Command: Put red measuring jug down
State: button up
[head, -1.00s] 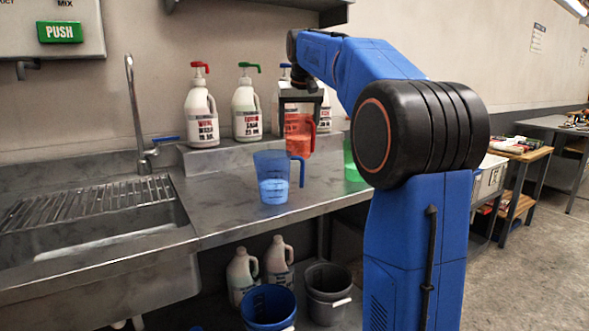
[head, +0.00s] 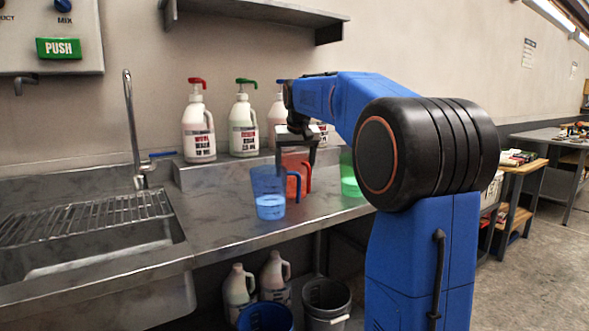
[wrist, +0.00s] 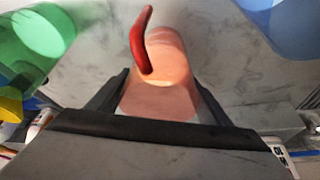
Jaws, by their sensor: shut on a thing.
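The red measuring jug (head: 293,172) is upright over the steel counter, just behind and right of the blue jug (head: 268,192). My gripper (head: 297,146) points down from above and is shut on the red jug near its top. In the wrist view the red jug (wrist: 160,85) sits between my two fingers, its handle toward the picture's top. The blue jug partly hides the red jug's base in the head view, so I cannot tell whether it touches the counter. A green jug (head: 350,174) stands to its right, partly behind my arm.
The steel counter (head: 215,212) has free room left of the jugs, beside the sink (head: 95,240). Several pump bottles, including one with a red pump (head: 198,130), stand on a raised ledge behind. A wall shelf (head: 260,14) hangs above.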

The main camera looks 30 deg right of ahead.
jog(key=o, duration=1.5)
jog(key=shift+f, duration=0.1)
jog(key=v, duration=1.2)
